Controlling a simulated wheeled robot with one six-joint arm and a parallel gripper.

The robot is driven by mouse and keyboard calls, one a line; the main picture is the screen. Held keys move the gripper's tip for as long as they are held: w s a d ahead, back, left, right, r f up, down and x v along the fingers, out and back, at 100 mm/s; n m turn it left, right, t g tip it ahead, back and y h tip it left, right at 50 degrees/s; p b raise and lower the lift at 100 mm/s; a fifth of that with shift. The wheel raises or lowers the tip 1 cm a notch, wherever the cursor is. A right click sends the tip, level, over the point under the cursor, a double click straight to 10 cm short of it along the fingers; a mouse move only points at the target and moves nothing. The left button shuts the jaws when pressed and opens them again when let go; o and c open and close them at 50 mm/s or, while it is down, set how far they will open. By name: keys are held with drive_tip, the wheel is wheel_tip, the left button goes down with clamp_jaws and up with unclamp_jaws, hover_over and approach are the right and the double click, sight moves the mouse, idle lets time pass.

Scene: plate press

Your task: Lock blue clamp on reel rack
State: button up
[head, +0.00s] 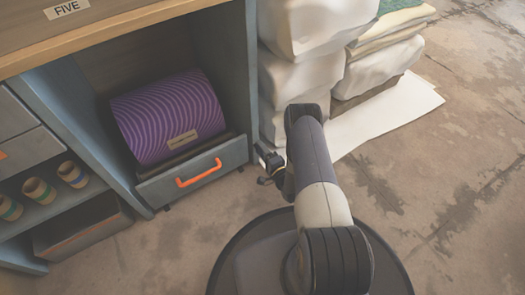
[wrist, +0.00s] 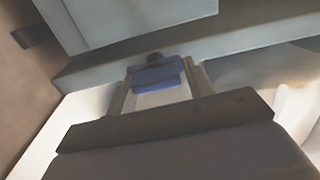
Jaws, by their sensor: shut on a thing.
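My gripper (head: 268,165) is low beside the right side of the blue-grey cabinet (head: 252,75) in the head view. In the wrist view my gripper (wrist: 158,84) has its two fingers on either side of the small blue clamp (wrist: 156,74) and is shut on it. The clamp lies close to a grey-blue edge or rail (wrist: 235,45); I cannot tell whether it touches it. The clamp cannot be made out in the head view. A purple patterned roll (head: 165,115) lies in the cabinet's open bay, likely the reel rack.
Below the roll is a drawer front (head: 150,190) with an orange handle (head: 199,173). Stacked white bundles (head: 300,80) stand close to the right of my gripper. A white sheet (head: 400,112) lies on the floor. The floor at right is clear.

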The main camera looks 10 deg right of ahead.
drive_tip(key=shift+s+f+m, duration=0.15)
drive_tip(key=shift+f+m, duration=0.15)
drive_tip(key=shift+f, duration=0.05)
drive_tip(key=o, duration=0.7)
drive_tip(key=shift+o, duration=0.7)
drive_tip(key=shift+r, duration=0.1)
